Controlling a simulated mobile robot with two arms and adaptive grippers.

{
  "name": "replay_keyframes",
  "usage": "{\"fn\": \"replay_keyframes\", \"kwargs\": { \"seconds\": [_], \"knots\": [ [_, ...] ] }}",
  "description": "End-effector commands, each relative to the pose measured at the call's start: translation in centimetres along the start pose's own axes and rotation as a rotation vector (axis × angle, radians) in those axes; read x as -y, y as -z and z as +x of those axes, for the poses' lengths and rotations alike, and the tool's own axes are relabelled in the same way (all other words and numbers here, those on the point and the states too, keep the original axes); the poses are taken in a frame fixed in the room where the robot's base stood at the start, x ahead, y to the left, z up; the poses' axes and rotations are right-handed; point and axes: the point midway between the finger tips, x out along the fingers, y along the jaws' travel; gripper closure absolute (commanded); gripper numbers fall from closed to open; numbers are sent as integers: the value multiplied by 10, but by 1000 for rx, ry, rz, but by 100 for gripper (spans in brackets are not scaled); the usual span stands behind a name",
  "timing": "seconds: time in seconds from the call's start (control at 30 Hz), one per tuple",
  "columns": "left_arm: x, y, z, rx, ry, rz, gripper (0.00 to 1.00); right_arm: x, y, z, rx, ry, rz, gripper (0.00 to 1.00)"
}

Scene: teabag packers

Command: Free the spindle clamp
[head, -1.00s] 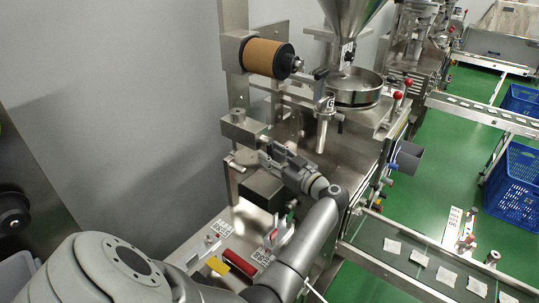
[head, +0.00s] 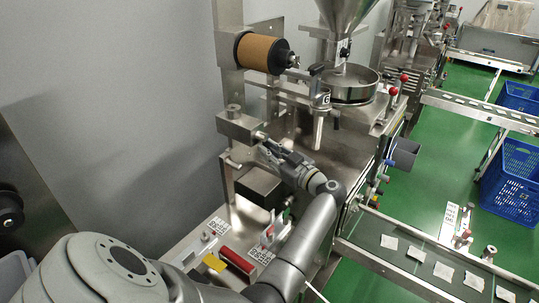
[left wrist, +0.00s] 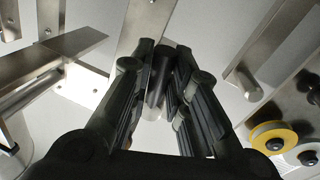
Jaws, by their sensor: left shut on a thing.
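My left gripper (head: 264,145) reaches up to the filling machine beside a steel block (head: 236,126) with a round knob on top. In the left wrist view the gripper's fingers (left wrist: 163,82) are closed around a dark cylindrical handle (left wrist: 161,66), with a grey rod end below it. The fingers hide most of the handle in the head view. Above, a brown roll (head: 258,53) sits on its spindle, with a black disc (head: 277,56) at its right end. I cannot tell which part is the clamp itself. My right gripper is not in view.
A steel hopper (head: 345,14) and round pan (head: 349,88) stand to the right. Below the gripper are a dark box (head: 259,187), a red bar (head: 237,262) and a yellow block (head: 215,262). A conveyor (head: 400,262) with white packets runs at lower right.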

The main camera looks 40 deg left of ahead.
Motion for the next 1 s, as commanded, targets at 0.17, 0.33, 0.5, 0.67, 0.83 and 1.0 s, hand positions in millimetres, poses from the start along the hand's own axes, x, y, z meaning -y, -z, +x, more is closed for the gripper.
{"fn": "replay_keyframes", "kwargs": {
  "seconds": [0.17,0.33,0.5,0.67,0.83,1.0],
  "knots": [
    [-8,-6,1,-34,-2,-182,100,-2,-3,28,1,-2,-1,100],
    [-14,-2,3,-61,-5,-310,100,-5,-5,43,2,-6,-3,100],
    [-17,2,3,-73,-8,-365,100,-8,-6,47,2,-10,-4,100],
    [-17,3,3,-74,-8,-370,100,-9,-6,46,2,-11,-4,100],
    [-17,3,4,-74,-8,-370,80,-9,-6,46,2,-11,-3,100],
    [-17,3,3,-73,-8,-369,61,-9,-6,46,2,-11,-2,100]
  ]
}}
